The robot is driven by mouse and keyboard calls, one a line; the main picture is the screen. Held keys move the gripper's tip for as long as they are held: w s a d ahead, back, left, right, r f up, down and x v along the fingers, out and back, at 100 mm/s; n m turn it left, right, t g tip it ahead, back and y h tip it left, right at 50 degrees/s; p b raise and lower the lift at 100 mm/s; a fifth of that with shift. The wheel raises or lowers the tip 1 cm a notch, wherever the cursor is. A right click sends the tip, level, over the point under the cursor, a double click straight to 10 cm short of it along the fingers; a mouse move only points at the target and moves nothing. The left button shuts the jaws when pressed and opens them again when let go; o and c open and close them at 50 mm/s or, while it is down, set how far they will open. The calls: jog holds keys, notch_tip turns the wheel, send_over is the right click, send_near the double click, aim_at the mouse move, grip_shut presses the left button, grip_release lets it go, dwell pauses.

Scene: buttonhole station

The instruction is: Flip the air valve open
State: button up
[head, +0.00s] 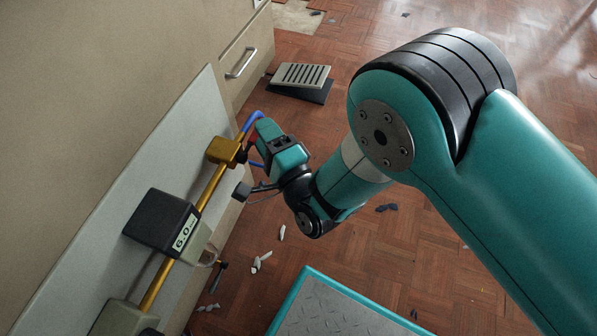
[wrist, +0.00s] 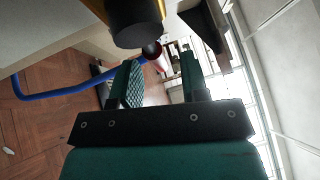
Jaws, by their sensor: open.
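The air valve has a brass body (head: 222,151) on a brass pipe along the grey panel in the head view. In the wrist view a dark cylinder with a brass band (wrist: 135,22) fills the top middle. A small dark round knob (wrist: 152,49) shows just below it, beyond and between the finger lines; it looks like the lever's end. My gripper (head: 262,147) is just right of the valve in the head view. In the wrist view my gripper (wrist: 158,77) is open with nothing between its fingers. The lever is mostly hidden, so its position cannot be told.
A blue hose (wrist: 68,91) runs from near the valve to the left. A black box gauge reading 6.0 (head: 163,220) sits lower on the brass pipe (head: 211,188). A grey pedal (head: 301,75) and small litter lie on the wood floor. A drawer cabinet stands behind.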

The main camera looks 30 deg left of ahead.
jog(key=b+v, duration=1.4)
jog(key=v, duration=0.1)
dwell(0.6)
